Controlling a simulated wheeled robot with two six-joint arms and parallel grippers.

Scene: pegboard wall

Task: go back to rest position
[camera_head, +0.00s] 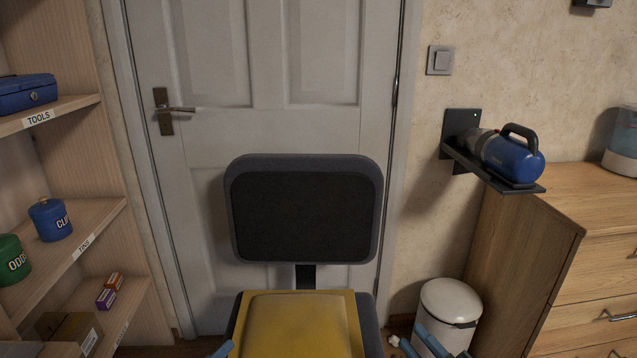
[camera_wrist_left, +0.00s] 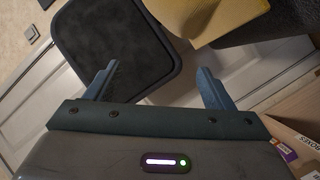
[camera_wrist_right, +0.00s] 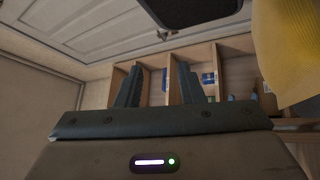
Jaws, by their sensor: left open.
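My right gripper (camera_head: 420,344) shows at the bottom edge of the head view, right of the chair and in front of the white bin. Its fingers are apart with nothing between them in the right wrist view (camera_wrist_right: 158,72). Only a fingertip of my left gripper shows at the bottom of the head view, left of the yellow item on the chair. In the left wrist view my left gripper (camera_wrist_left: 158,78) has its fingers wide apart and empty, with the chair's backrest and the yellow item beyond.
An office chair (camera_head: 304,210) with a yellow item (camera_head: 295,325) on its seat stands before the door (camera_head: 210,130). Shelves (camera_head: 85,235) are left. A white bin (camera_head: 450,300), a wooden dresser (camera_head: 520,260) and a wall bracket holding a blue device (camera_head: 515,160) are right.

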